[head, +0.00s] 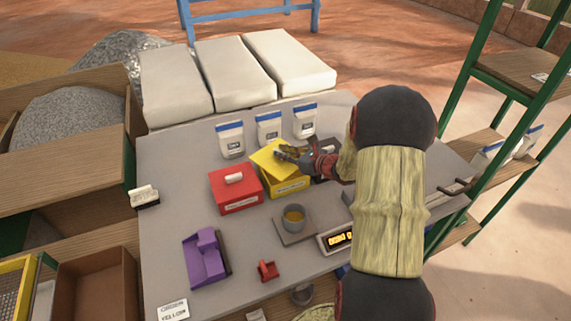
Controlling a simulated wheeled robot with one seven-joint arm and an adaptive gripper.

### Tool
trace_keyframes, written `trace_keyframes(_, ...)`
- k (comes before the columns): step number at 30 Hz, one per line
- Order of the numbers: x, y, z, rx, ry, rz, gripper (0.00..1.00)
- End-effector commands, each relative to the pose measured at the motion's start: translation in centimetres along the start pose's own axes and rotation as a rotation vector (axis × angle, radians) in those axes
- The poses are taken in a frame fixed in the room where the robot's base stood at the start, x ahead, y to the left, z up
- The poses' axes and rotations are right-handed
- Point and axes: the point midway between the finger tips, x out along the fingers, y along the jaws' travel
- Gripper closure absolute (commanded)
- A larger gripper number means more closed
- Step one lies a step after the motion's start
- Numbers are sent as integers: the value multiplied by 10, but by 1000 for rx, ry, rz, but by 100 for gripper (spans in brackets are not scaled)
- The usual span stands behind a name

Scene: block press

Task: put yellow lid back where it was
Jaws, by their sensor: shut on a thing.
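The yellow lid (271,158) is in my gripper (285,152), tilted above the yellow box (286,182) on the grey table. My gripper is shut on the lid near its right edge, and the arm reaches in from the right. The lid covers part of the box's top; I cannot tell whether it touches the rim. The box's front wall with its label shows below the lid.
A red box (236,190) with its lid on stands left of the yellow box. A cup (294,217) sits on a scale in front. Three white bags (268,128) stand behind. A purple holder (206,260) and a small red scoop (267,270) are nearer the front.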

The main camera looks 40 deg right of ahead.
Motion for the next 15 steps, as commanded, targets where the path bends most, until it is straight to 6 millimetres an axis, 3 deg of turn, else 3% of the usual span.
trace_keyframes(9, 10, -16, -18, 0, 0, 0, 100)
trace_keyframes(15, 20, -16, -45, 1, 0, 0, 100)
